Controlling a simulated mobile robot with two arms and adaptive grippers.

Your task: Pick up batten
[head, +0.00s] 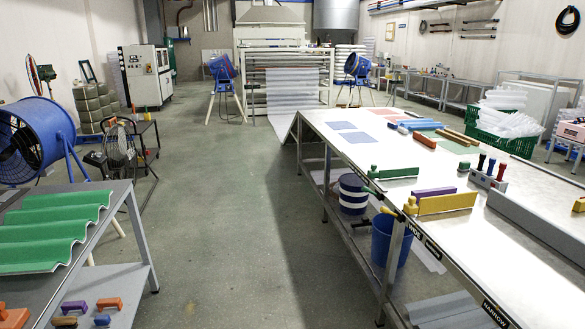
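No piece is labelled as the batten, and I cannot tell for certain which one it is. Two thin brown wooden strips (458,137) lie side by side toward the back of the long white table (340,150). A long grey bar (545,230) lies along the table's right part. A yellow bar (447,204), a purple bar (433,192) and a green bar (397,173) lie nearer the front edge. Neither of my grippers shows in the head view.
A grey bench (110,225) with a green corrugated sheet (50,232) stands at the left. Open floor (235,230) lies between it and the table. A blue drum fan (30,140) stands at far left. A holder with several handled tools (488,178) and green crates (505,140) are at the right.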

